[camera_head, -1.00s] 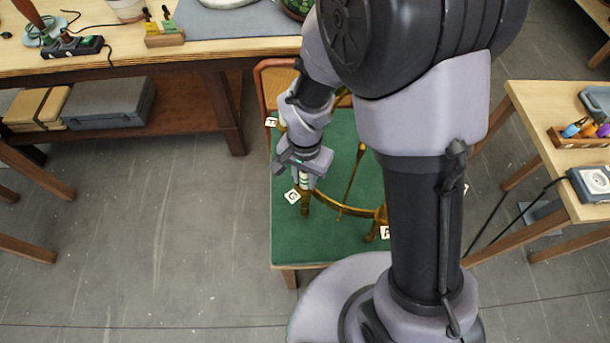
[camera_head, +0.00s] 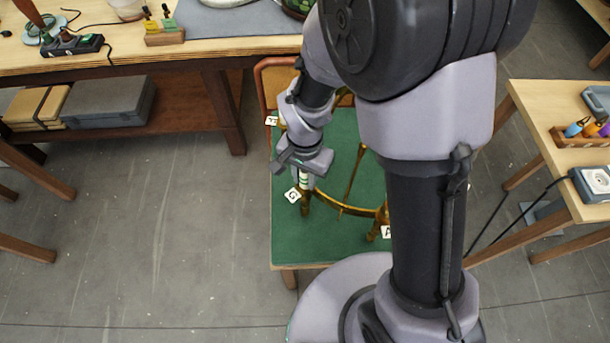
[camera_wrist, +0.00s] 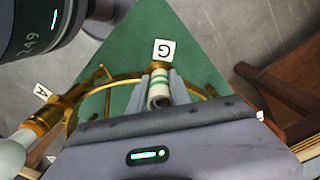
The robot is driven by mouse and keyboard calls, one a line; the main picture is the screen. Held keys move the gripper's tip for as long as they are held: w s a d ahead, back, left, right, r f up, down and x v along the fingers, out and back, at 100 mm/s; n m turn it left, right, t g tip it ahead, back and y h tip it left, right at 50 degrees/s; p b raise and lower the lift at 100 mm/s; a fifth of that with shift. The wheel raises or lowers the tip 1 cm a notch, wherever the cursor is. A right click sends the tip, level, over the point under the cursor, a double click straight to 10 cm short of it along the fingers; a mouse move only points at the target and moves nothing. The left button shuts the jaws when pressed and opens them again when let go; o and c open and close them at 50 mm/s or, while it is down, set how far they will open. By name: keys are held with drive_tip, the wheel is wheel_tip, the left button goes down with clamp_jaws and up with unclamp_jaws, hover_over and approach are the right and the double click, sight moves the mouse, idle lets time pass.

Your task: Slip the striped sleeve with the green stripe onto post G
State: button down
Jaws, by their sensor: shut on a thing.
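The white sleeve with a green stripe (camera_wrist: 159,87) is between the fingers of my gripper (camera_wrist: 162,98) in the wrist view. It also shows below my gripper (camera_head: 303,168) in the head view (camera_head: 304,180). My gripper is shut on it. Post G (camera_head: 305,204) is a brass post at the left of the curved brass frame (camera_head: 350,209), with the white label G (camera_head: 292,195) beside it. The label also shows in the wrist view (camera_wrist: 164,49). The sleeve is at the top of post G, in line with it. I cannot tell how far it is over the post.
The brass frame stands on a green-topped table (camera_head: 325,246). Another label (camera_head: 386,232) is at its front right, and one more (camera_head: 271,121) at the back left. A wooden bench (camera_head: 190,57) is at the back left, and a side table (camera_head: 545,135) at the right.

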drive_tip(key=c, duration=1.1)
unclamp_jaws()
wheel_tip(320, 180, up, 18)
drive_tip(key=f+p, duration=0.1)
drive_tip(key=p, duration=0.5)
drive_tip(key=s+d+r+t+b, duration=0.1)
drive_tip(key=s+d+t+b, duration=0.1)
drive_tip(key=s+b, duration=0.1)
drive_tip(key=s+d+r+n+t+y+b, duration=0.1)
drive_tip(key=s+d+t+b, duration=0.1)
drive_tip(key=s+b, duration=0.1)
drive_tip(key=s+d+r+n+t+y+b, duration=0.1)
drive_tip(key=s+d+r+b, duration=0.1)
drive_tip(key=s+b, duration=0.2)
drive_tip(key=shift+s+d+t, duration=0.4)
drive_tip(key=shift+s, duration=0.25)
